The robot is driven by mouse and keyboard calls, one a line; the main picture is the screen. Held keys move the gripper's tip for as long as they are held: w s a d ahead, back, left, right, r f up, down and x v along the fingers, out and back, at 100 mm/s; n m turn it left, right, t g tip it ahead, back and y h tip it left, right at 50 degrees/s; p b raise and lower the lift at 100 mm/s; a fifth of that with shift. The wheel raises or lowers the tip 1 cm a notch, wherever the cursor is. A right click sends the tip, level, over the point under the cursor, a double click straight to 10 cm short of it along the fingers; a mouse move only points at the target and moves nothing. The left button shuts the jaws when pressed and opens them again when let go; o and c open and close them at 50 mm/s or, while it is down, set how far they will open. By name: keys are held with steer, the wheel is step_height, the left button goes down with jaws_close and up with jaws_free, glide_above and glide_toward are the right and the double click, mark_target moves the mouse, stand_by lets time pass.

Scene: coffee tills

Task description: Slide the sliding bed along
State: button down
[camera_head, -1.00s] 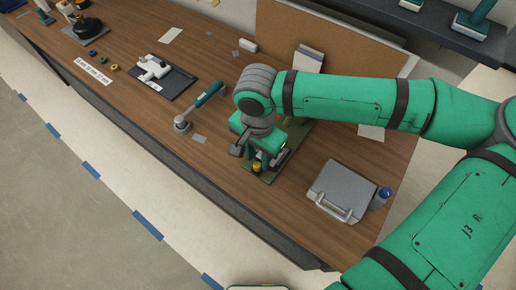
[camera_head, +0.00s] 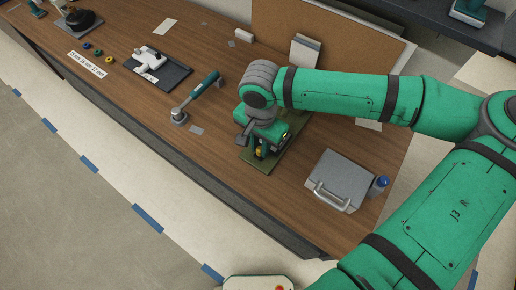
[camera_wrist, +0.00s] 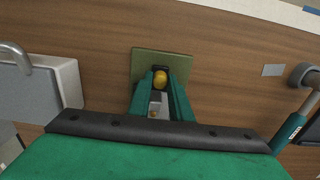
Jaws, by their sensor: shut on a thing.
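The sliding bed seems to be part of the small olive-green fixture (camera_head: 259,168) on the bench, mostly hidden under my arm in the head view. In the wrist view the olive plate (camera_wrist: 146,62) lies flat on the wood. A pale grey block (camera_wrist: 156,103) with a small yellow spot shows between the fingers. The rest of the bed is hidden.
A grey case (camera_head: 338,182) with a handle and a blue-capped bottle (camera_head: 379,186) stand right of the fixture. A teal-handled tool (camera_head: 197,96) and a dark tray (camera_head: 160,74) lie left. A cork board (camera_head: 330,45) stands behind. Bare wood lies left of the fixture.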

steer(key=shift+w+d+r, duration=0.1)
steer(key=shift+w+d, duration=0.45)
steer(key=shift+w, duration=0.25)
steer(key=shift+w+d, duration=0.6)
steer(key=shift+w, duration=0.25)
steer(key=shift+w+d+r, duration=0.1)
steer(key=shift+w+d, duration=0.45)
steer(key=shift+w, duration=0.25)
steer(key=c, duration=1.5)
jaws_free()
steer(key=shift+d, duration=0.15)
steer(key=shift+s+a+f, duration=0.1)
steer(key=shift+a, duration=0.15)
step_height(320, 180, up, 8)
steer(key=shift+r, duration=0.1)
